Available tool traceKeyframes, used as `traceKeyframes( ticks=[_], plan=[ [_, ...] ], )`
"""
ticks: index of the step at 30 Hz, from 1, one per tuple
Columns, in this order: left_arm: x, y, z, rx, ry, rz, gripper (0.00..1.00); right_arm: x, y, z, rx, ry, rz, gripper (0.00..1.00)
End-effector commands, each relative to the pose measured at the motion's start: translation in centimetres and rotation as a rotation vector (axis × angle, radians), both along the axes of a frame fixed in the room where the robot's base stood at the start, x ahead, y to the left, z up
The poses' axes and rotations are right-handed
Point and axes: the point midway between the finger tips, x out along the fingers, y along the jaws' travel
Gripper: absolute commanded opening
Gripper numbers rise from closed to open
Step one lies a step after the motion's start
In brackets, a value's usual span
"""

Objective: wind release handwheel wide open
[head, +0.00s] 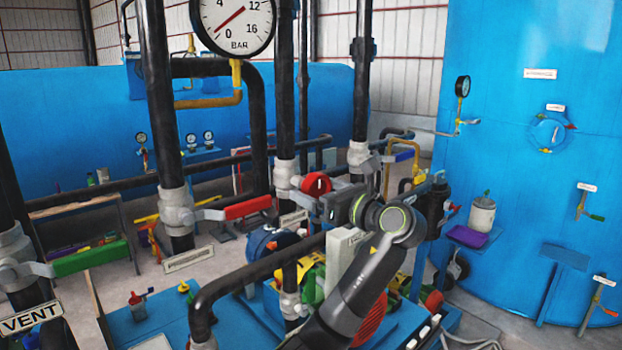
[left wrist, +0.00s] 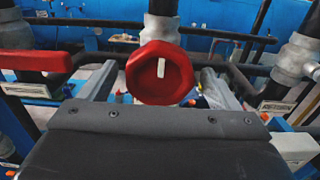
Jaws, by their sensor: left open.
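The red release handwheel (head: 315,184) sits on a pale valve body on a dark vertical pipe in the head view. In the left wrist view the handwheel (left wrist: 140,80) faces me at the centre, with a white mark standing near upright on its face. My left gripper (head: 322,195) is at the handwheel. Its grey fingers (left wrist: 160,88) are open, one to each side of the wheel, with gaps showing. I cannot tell how deep the wheel sits between them. My right gripper is not in view.
A red lever handle (head: 248,207) is left of the wheel, and a green lever handle (head: 91,258) is at far left. Dark pipes stand close around. A blue tank (head: 510,140) fills the right.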

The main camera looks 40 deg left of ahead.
Motion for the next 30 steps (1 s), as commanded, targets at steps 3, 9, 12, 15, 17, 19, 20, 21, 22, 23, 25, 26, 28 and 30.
traceKeyframes(
  ticks=[3,9,12,15,17,19,20,21,22,23,25,26,28,30],
  plan=[
    [0.1,1.6,0.2,0.002,0.002,0.003,0.84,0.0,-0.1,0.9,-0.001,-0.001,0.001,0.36],
    [0.3,2.8,0.0,0.000,0.000,0.000,0.84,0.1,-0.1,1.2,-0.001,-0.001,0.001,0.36],
    [0.3,2.9,0.0,0.000,-0.001,0.000,0.84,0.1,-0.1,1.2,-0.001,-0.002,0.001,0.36],
    [0.3,2.9,0.0,0.000,-0.001,-0.001,0.84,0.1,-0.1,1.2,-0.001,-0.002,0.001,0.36],
    [0.3,2.9,0.0,0.000,-0.001,0.000,0.84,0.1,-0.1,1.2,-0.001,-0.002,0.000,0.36],
    [0.3,2.9,0.0,0.000,-0.001,0.000,0.79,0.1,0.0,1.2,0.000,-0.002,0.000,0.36],
    [0.3,2.9,0.0,0.000,-0.001,0.000,0.75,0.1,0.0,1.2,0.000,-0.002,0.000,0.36],
    [0.3,2.9,0.0,0.000,-0.001,0.000,0.69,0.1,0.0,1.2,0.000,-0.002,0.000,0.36],
    [0.3,2.9,0.0,0.000,-0.001,0.000,0.66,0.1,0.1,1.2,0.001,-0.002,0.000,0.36],
    [0.3,2.9,0.0,0.000,-0.001,0.000,0.62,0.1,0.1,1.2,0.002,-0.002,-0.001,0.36],
    [0.3,2.9,0.0,0.000,-0.001,0.000,0.52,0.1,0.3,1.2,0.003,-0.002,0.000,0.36],
    [0.3,2.9,0.0,0.000,-0.001,0.000,0.48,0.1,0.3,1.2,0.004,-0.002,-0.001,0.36],
    [0.3,2.9,0.0,0.000,-0.001,-0.001,0.39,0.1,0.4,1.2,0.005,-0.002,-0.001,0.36],
    [0.3,2.9,0.0,0.000,-0.001,-0.001,0.39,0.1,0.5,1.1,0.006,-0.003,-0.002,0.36]
  ],
)
